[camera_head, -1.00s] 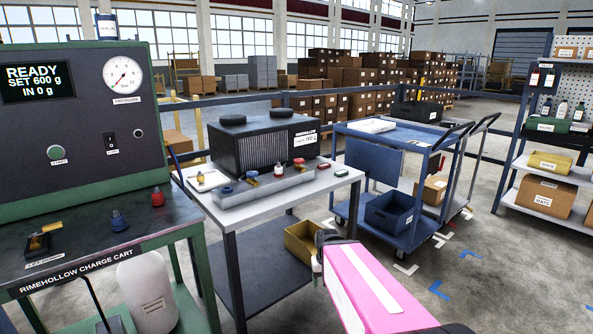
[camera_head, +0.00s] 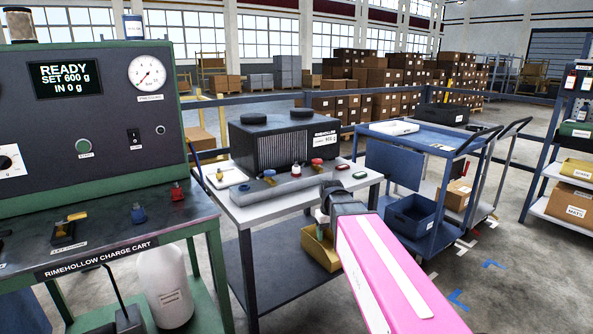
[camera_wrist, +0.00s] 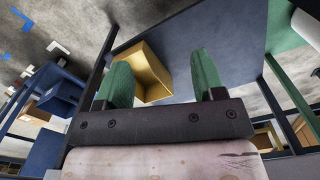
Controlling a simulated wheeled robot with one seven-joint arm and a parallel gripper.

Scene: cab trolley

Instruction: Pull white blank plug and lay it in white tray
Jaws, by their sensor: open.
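The white tray (camera_head: 236,180) lies at the left end of the cab trolley's top (camera_head: 270,213), with a small yellow item on it. A grey manifold block (camera_head: 262,191) lies along the trolley top with small blue, yellow and red fittings on or beside it. A small white piece with red on it (camera_head: 295,171) stands at its middle; I cannot tell whether this is the white blank plug. My gripper (camera_head: 321,214) is in front of the trolley, near its front right edge, apart from the fittings. In the wrist view my gripper (camera_wrist: 161,82) has its green fingers spread with nothing between them.
A black Rimehollow unit (camera_head: 270,145) stands behind the manifold. The green charge cart (camera_head: 100,265) is at the left. A yellow bin (camera_head: 318,250) sits on the trolley's lower shelf. A blue cart (camera_head: 425,143) stands behind at the right.

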